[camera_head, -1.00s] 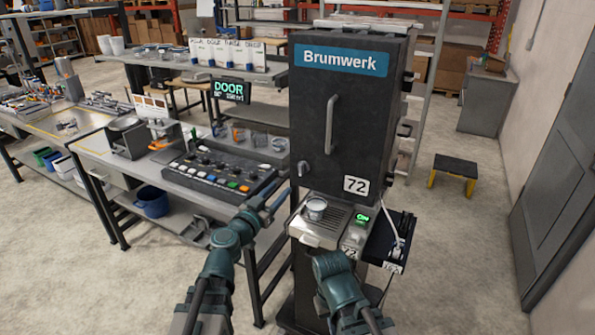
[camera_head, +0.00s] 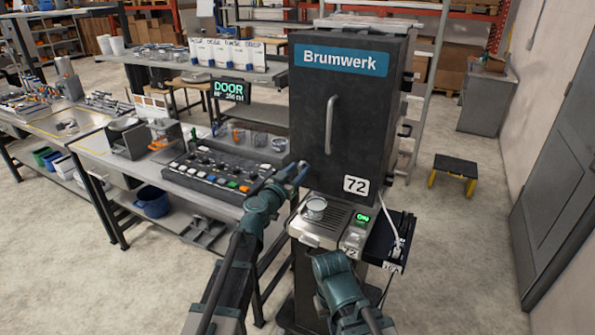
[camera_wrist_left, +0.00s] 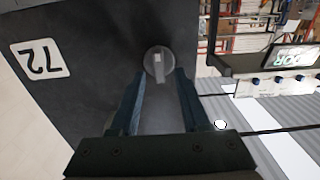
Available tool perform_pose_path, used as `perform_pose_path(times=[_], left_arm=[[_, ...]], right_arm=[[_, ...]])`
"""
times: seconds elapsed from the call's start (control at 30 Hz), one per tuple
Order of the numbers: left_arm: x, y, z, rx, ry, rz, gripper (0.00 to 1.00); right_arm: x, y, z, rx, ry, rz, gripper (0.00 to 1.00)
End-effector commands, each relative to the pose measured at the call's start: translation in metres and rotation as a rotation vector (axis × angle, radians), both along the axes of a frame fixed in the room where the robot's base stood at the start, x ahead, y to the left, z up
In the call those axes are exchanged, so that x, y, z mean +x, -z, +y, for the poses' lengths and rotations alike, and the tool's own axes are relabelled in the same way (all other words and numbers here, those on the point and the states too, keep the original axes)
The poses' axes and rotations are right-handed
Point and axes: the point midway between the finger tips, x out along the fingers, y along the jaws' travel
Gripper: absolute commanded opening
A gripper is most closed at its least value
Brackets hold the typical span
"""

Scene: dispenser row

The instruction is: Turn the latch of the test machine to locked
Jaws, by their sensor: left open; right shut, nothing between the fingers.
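The test machine (camera_head: 345,110) is a tall dark cabinet labelled Brumwerk and 72, with a bar handle (camera_head: 327,125) on its closed door. Its latch is a round grey knob (camera_wrist_left: 158,62) with a raised grip, low on the door's left side. My left gripper (camera_head: 298,168) covers it in the head view. In the left wrist view my left gripper (camera_wrist_left: 158,82) is open, with the latch at and just beyond its fingertips, roughly centred between them. The grip lies along the fingers' direction; contact is not clear. My right gripper (camera_head: 333,263) is low before the machine, its fingertips hard to see.
A metal cup (camera_head: 315,208) stands on the machine's lower shelf, by a green ON display (camera_head: 362,219). A button panel (camera_head: 220,178) is on the bench to the left. A DOOR sign (camera_head: 230,91) stands behind. Floor is clear at right around a step stool (camera_head: 455,171).

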Motion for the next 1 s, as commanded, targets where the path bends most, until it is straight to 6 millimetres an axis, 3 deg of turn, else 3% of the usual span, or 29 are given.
perform_pose_path(times=[0.1,0.37,0.77,1.0], left_arm=[[-0.0002,0.0,0.0,0.0,0.0,0.0,0.46],[-0.0003,0.0,0.0,0.0,0.0,0.0,0.0],[-0.0002,0.0,0.0002,-0.012,0.0,0.005,0.0],[0.0003,0.0002,0.0015,-0.108,0.0,0.046,0.0]], right_arm=[[0.0,0.0,0.0,0.0,0.0,0.0,0.0],[0.0,0.0,0.0,0.0,0.0,0.0,0.0],[0.0,0.0,0.0,0.0,0.0,0.0,0.0],[0.0,0.0003,0.0,0.0,0.0,0.0,0.0]])
